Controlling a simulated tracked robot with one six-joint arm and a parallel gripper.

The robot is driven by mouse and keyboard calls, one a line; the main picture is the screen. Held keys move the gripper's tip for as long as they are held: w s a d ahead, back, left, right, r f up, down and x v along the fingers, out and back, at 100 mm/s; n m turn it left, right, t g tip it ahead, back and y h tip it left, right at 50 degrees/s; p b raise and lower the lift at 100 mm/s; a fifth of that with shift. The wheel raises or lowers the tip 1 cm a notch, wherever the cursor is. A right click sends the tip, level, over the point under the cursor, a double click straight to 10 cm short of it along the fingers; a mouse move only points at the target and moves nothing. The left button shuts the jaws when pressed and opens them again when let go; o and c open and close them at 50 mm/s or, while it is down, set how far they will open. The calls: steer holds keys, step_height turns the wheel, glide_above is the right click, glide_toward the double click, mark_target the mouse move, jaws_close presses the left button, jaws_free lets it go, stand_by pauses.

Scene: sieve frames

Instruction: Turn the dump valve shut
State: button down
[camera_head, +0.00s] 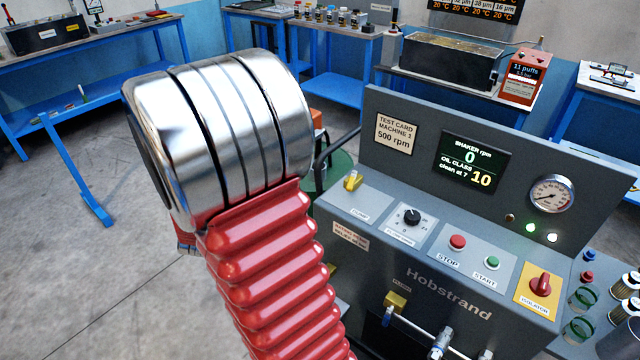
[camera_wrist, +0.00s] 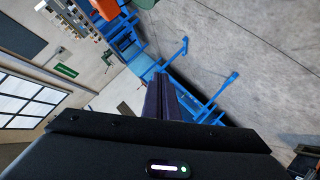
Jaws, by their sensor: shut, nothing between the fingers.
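The console (camera_head: 410,278) marked Hobstrand stands at the right in the head view. A small yellow handle (camera_head: 353,182) sits at the left end of its sloping panel, above a label that looks like DUMP but is too small to read surely. A second yellow part (camera_head: 396,301) sits on the front, beside metal pipework. I cannot tell for sure which is the dump valve. My gripper (camera_wrist: 165,85) shows in the wrist view, its dark fingers shut and empty, facing floor and blue benches. The console is not in clear sight there. In the head view my arm hides the gripper.
The panel also carries a black dial (camera_head: 411,217), a red stop button (camera_head: 457,242), a green start button (camera_head: 492,263) and a red isolator knob (camera_head: 541,285). The display (camera_head: 474,161) reads 0 rpm. Blue benches (camera_head: 95,75) line the walls. Floor at the left is open.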

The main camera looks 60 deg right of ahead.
mark_target(352, 182)
steer(key=s+d+f+g+h, duration=0.3)
steer(key=s+d+g+h, duration=0.1)
steer(key=s+d, duration=0.3)
steer(key=s+d+f+n+g+h, duration=0.1)
steer(key=s+d+f+g+h, duration=0.3)
steer(key=s+d, duration=0.3)
steer(key=s, duration=0.4)
steer(key=shift+s+d+f+g, duration=0.3)
steer(key=shift+s+g, duration=0.1)
steer(key=d, duration=1)
steer(key=shift+s+d, duration=0.25)
steer(key=shift+s, duration=0.85)
steer(key=shift+s+d, duration=0.2)
steer(key=shift+s, duration=0.65)
